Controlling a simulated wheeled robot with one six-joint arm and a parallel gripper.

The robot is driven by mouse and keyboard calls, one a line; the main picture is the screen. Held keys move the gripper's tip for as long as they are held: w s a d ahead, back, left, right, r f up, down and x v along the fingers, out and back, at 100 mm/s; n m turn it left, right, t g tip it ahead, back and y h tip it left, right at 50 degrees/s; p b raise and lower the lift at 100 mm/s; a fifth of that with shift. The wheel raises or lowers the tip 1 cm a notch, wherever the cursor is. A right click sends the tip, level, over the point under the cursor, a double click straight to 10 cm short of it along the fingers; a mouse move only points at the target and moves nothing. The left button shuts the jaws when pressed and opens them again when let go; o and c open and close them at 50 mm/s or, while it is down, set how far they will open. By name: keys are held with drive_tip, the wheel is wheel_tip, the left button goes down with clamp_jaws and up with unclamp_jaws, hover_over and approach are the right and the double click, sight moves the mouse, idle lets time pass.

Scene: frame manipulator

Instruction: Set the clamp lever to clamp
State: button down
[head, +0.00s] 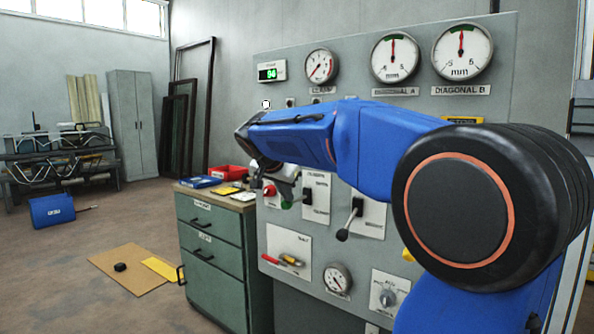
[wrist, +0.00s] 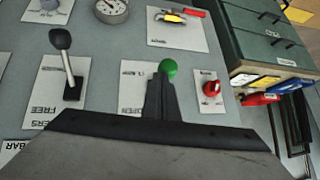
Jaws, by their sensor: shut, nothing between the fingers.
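Two levers are on the grey panel. One has a black ball knob (head: 343,235) on a white plate; in the wrist view this lever (wrist: 66,60) stands at the left, on a plate with an upside-down label reading "FREE". The other has a green ball knob (head: 287,205) and shows in the wrist view (wrist: 169,68) at the tips of my gripper (wrist: 161,80). My gripper is shut and empty, its fingers covering part of the green knob's lever and plate. I cannot tell whether they touch the knob. No "clamp" label is legible.
A red button (wrist: 211,88) sits beside the green knob. Gauges (head: 395,57) line the panel's top, and a tool plate (head: 288,259) and small dial (head: 338,278) are lower. A green drawer cabinet (head: 212,245) with trays adjoins the panel at left.

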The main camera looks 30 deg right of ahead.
sight(286, 205)
drive_tip(key=shift+s+a+f+t+h, duration=0.1)
drive_tip(key=shift+a+f+t+h, duration=0.1)
drive_tip(key=shift+f+h, duration=0.4)
drive_tip(key=shift+s+a+f+t+h, duration=0.1)
drive_tip(key=shift+f+t+h, duration=0.1)
drive_tip(key=shift+f+h, duration=0.4)
wheel_tip(286, 205, down, 3)
drive_tip(key=shift+r, duration=1.05)
